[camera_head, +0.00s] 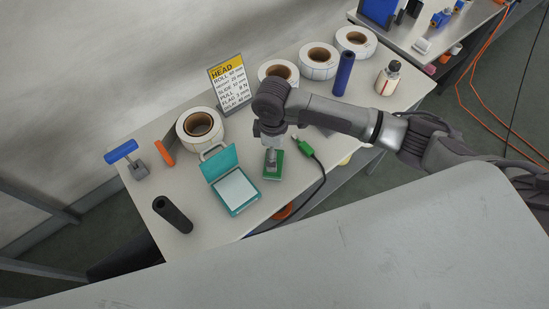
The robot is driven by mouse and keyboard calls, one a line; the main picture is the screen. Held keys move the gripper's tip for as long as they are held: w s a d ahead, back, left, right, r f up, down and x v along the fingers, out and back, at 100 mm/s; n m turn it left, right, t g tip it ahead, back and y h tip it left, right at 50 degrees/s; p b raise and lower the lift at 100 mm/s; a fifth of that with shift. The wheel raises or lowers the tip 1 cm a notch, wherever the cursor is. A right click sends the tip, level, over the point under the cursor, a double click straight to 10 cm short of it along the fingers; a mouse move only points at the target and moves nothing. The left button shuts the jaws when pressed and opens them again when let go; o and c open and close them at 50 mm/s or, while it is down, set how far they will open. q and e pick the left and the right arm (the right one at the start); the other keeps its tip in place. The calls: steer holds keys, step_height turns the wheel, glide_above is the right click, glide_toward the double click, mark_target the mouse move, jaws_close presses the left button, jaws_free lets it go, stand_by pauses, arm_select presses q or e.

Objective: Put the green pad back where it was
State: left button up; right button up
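A green pad (274,175), a flat green block, lies on or just above the light table near its front edge. A short grey upright part (271,158) stands over its middle; I cannot tell whether it is a handle or my fingers. My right gripper (270,146) points down directly over the pad, its arm coming in from the right. Its fingers are too small and hidden to show whether they are closed on anything. My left gripper is out of view.
Left of the pad, a teal case (224,164) stands open with a white inside. A green plug (303,147) with black cable lies right.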

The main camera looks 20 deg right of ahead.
step_height(320, 180, up, 6)
steer(key=shift+b, duration=0.35)
steer(key=shift+a, duration=0.1)
